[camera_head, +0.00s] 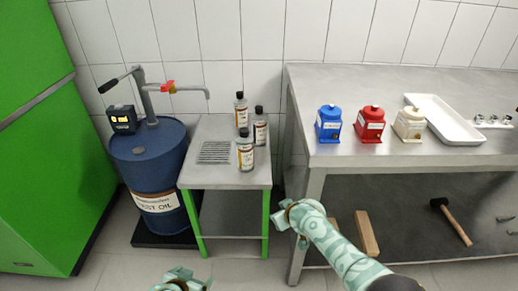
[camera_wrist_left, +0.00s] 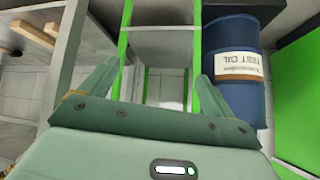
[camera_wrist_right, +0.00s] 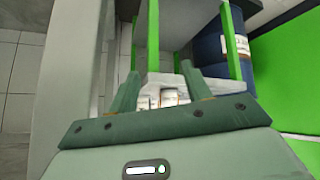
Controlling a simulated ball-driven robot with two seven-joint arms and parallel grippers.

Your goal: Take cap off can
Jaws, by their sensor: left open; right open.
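Three bottle-like cans with dark caps stand upright on the small green-legged table: a back can (camera_head: 241,113), a right can (camera_head: 260,131) and a front can (camera_head: 245,156). All three caps are on. My left gripper (camera_head: 178,278) is low at the bottom edge of the head view, in front of the table; its fingers (camera_wrist_left: 152,92) are open and empty. My right gripper (camera_head: 287,222) is open, low beside the table's right front leg. Part of the cans (camera_wrist_right: 170,98) shows between its fingers in the right wrist view, beyond them and apart from them.
A blue oil drum (camera_head: 155,180) with a hand pump stands left of the table (camera_head: 203,130). A green cabinet (camera_head: 45,130) is at far left. The steel bench (camera_head: 310,80) at right holds blue, red and cream canisters and a white tray (camera_head: 440,118). Wooden blocks and a hammer lie below.

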